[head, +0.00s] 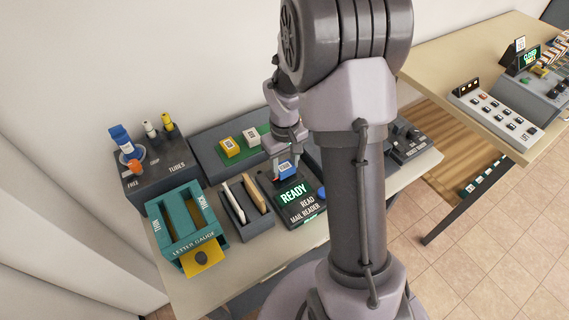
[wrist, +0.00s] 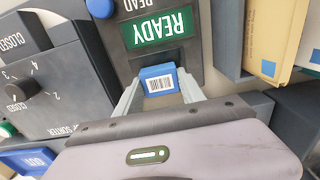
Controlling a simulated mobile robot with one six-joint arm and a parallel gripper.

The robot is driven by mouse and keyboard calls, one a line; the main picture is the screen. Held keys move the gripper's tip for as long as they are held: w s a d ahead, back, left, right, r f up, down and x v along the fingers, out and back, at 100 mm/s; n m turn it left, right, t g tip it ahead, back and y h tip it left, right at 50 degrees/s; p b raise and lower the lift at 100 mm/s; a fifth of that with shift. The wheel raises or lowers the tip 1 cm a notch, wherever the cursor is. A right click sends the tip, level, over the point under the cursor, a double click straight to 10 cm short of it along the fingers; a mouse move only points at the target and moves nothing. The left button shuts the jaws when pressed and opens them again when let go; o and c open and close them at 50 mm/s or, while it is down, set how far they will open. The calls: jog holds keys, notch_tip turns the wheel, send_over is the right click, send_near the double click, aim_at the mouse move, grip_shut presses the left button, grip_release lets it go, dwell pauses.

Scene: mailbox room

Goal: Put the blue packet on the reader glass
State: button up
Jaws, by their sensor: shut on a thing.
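The blue packet (head: 285,171) has a white barcode label on top. It also shows in the wrist view (wrist: 158,80), between the two fingers. My gripper (head: 278,170) is shut on it, and it also shows in the wrist view (wrist: 160,92). The mail reader (head: 308,211) is a dark unit with a green screen reading READY. The packet is at the reader's far end, by the screen, over the area of the glass. The glass is mostly hidden by the packet and fingers. I cannot tell whether the packet touches it.
Left of the reader stands a holder (head: 258,221) with upright envelopes. A teal letter gauge (head: 187,226) and a tubes box (head: 152,184) are further left. A sorter (wrist: 45,92) with a dial adjoins the reader.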

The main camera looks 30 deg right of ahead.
jog(key=shift+f, duration=0.15)
jog(key=shift+f+b, duration=0.45)
jog(key=shift+f, duration=0.05)
jog(key=o, duration=1.7)
jog(key=shift+r, duration=0.1)
notch_tip(320, 180, up, 6)
jog(key=p, duration=0.5)
